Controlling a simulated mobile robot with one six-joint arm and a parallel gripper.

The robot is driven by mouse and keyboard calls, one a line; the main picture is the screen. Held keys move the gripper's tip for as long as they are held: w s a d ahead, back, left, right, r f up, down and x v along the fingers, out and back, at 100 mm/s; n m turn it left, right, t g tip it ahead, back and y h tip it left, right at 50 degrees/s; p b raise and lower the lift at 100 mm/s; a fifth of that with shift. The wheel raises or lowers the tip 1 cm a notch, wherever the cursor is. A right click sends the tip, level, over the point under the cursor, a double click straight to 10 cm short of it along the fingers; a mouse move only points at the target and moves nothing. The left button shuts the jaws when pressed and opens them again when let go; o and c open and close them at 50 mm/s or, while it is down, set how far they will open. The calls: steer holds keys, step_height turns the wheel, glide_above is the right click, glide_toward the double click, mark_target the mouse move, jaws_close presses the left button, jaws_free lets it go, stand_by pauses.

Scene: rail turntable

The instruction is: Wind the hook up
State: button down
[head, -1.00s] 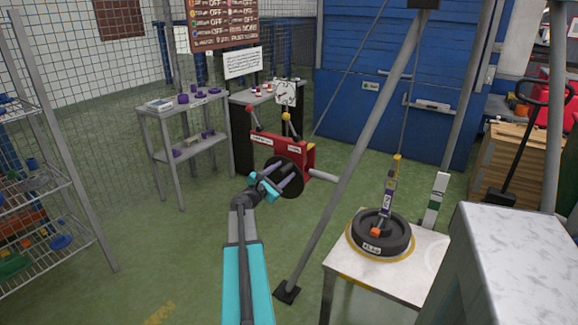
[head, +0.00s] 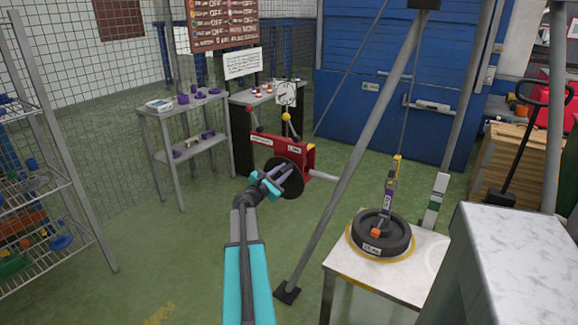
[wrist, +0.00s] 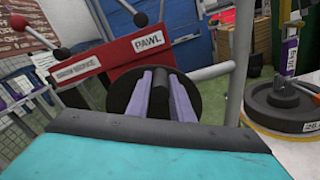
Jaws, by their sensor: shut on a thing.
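The red winch (head: 272,146) stands on the floor mid-picture, with a black disc (head: 297,183) on its near face. It also shows in the wrist view (wrist: 100,62), with a PAWL label. My gripper (head: 277,178) is at the disc, its purple fingers shut on a black crank handle (wrist: 165,84). The hook (head: 388,197), purple with a yellow top and orange lower end, hangs on a cable at right. Its lower end is at the black weight (head: 372,243) on a white table (head: 345,268); I cannot tell whether they are joined.
A grey frame leg (head: 345,180) slants between the winch and the table. A grey shelf unit (head: 165,152) stands behind left, and a wire rack (head: 40,200) is at far left. A marble-topped block (head: 520,240) is at front right. Green floor left of my arm is clear.

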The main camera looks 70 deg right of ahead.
steer(key=shift+s+f+b, duration=0.25)
steer(key=shift+b, duration=0.05)
steer(key=shift+s+a+f+m+b, duration=0.2)
steer(key=shift+m+b, duration=0.2)
steer(key=shift+b, duration=0.2)
steer(key=shift+s+f+m+b, duration=0.35)
steer(key=shift+m+b, duration=0.25)
steer(key=shift+b, duration=0.55)
steer(key=shift+s+a+f+m+b, duration=0.2)
steer(key=shift+s+m+b, duration=0.3)
steer(key=shift+b, duration=0.85)
steer(key=shift+m, duration=0.3)
steer(key=shift+s+a+f+m+b, duration=0.1)
steer(key=shift+s+f+m+b, duration=0.35)
steer(key=shift+b, duration=0.85)
steer(key=shift+s+f+m+b, duration=0.1)
steer(key=shift+f+m+b, duration=0.2)
steer(key=shift+m+b, duration=0.75)
steer(key=shift+s+a+f+m+b, duration=0.1)
steer(key=shift+s+f+m+b, duration=0.2)
steer(key=shift+b, duration=1.3)
steer(key=shift+s+f+m+b, duration=0.2)
steer(key=shift+f+m+b, duration=0.6)
steer(key=shift+b, duration=1.1)
steer(key=shift+s+f+m+b, duration=0.15)
steer(key=shift+f+m+b, duration=0.65)
steer(key=shift+b, duration=1.1)
